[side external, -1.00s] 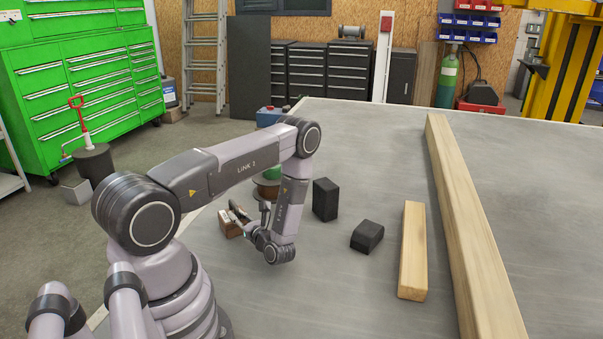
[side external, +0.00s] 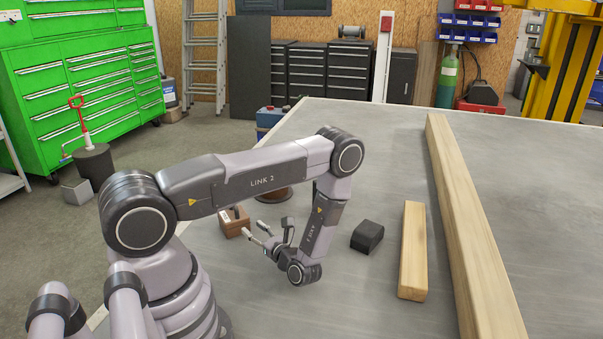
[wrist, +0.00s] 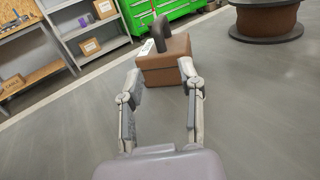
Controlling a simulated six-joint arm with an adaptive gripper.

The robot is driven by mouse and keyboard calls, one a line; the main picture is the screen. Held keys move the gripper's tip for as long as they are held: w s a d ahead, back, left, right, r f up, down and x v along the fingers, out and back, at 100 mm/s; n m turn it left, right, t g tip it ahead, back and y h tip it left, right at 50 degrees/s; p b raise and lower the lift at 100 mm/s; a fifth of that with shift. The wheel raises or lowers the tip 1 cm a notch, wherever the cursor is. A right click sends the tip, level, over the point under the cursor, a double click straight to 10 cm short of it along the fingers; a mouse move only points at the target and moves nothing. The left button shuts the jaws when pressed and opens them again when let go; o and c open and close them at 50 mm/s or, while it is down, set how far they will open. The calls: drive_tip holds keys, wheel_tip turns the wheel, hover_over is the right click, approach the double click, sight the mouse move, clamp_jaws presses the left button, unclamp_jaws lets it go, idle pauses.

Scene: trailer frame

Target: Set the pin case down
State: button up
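The pin case is a brown box (side external: 234,222) with a dark handle. It stands upright on the grey table, left of my gripper (side external: 257,235) in the side view. In the wrist view the case (wrist: 166,66) is ahead of my fingertips (wrist: 159,72), with its dark arched handle and a small white tag on top. My two fingers are spread wide with nothing between them. The far sides of the case are hidden.
A brown spool (wrist: 267,20) stands behind the case to the right. A black block (side external: 367,236), a short wooden beam (side external: 413,251) and a long beam (side external: 470,225) lie to the right.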

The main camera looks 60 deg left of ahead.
drive_tip(key=shift+w+d, duration=0.25)
drive_tip(key=shift+d, duration=0.95)
drive_tip(key=shift+w+d+r, duration=0.1)
drive_tip(key=shift+d+r, duration=0.15)
drive_tip(key=d+r+n+g+h, duration=0.2)
drive_tip(key=d+r+n+h, duration=0.3)
drive_tip(key=r, duration=0.6)
drive_tip(key=d+r+n+g+h, duration=0.1)
drive_tip(key=r+n+h, duration=0.4)
drive_tip(key=r, duration=0.5)
drive_tip(key=s+d+r+n+t+h, duration=0.3)
drive_tip(key=s+d+r+t, duration=0.2)
drive_tip(key=d+r+t, duration=0.1)
drive_tip(key=s+d+r+n+t+h, duration=0.2)
drive_tip(key=s+d+r+t+h, duration=0.2)
drive_tip(key=r, duration=0.5)
drive_tip(key=shift+s+d+n+t+h, duration=0.35)
drive_tip(key=shift+s+d+t, duration=0.3)
drive_tip(key=shift+d+t, duration=0.45)
drive_tip(key=shift+r, duration=0.1)
